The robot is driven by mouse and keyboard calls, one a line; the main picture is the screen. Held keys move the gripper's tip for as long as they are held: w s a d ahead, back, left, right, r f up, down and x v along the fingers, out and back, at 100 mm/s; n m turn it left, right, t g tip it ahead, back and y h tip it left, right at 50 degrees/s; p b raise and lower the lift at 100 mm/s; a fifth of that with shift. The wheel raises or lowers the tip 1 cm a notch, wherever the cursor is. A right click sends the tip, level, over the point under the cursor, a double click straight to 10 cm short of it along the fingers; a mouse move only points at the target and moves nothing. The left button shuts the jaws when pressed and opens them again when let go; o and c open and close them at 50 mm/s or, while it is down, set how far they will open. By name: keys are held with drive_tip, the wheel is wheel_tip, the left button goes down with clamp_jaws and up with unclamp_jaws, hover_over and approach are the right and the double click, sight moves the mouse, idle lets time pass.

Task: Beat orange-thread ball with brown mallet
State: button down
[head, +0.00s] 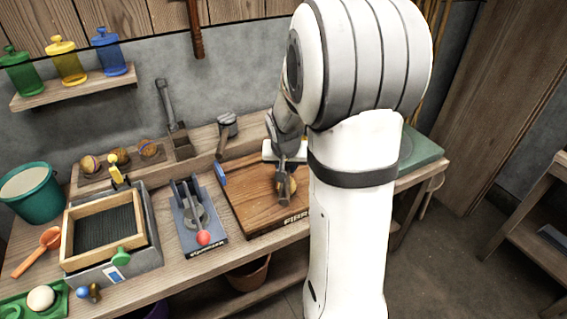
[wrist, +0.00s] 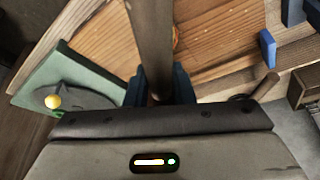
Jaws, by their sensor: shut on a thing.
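My gripper (wrist: 160,88) is shut on the handle of the brown mallet (wrist: 151,35), which runs up out of the wrist view. In the head view my gripper (head: 285,158) is over the wooden board marked FIBRE (head: 252,192), and the mallet (head: 284,192) reaches down to it. A brownish ball (head: 292,185) shows in part beside the mallet on the board. Its thread colour is hard to tell, and whether the mallet touches it is unclear. In the wrist view only a small orange patch (wrist: 175,37) shows beside the handle.
Several thread-wrapped balls (head: 90,163) sit in a rack at the back. Left of the board stand a lever press with a red knob (head: 203,238) and a framed mould (head: 108,232). A blue block (head: 220,173) is at the board's left edge. A green slab (head: 420,149) lies right.

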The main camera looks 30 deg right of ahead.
drive_tip(key=shift+f, duration=0.8)
drive_tip(key=shift+b, duration=0.3)
wheel_tip(320, 180, down, 4)
drive_tip(key=b, duration=0.4)
wheel_tip(320, 180, up, 4)
drive_tip(key=p, duration=0.3)
drive_tip(key=shift+r, duration=0.2)
drive_tip(key=shift+f, duration=0.1)
wheel_tip(320, 180, down, 5)
drive_tip(key=b, duration=0.5)
wheel_tip(320, 180, up, 5)
drive_tip(key=p, duration=0.3)
drive_tip(key=shift+s+p, duration=0.1)
drive_tip(key=shift+p, duration=0.3)
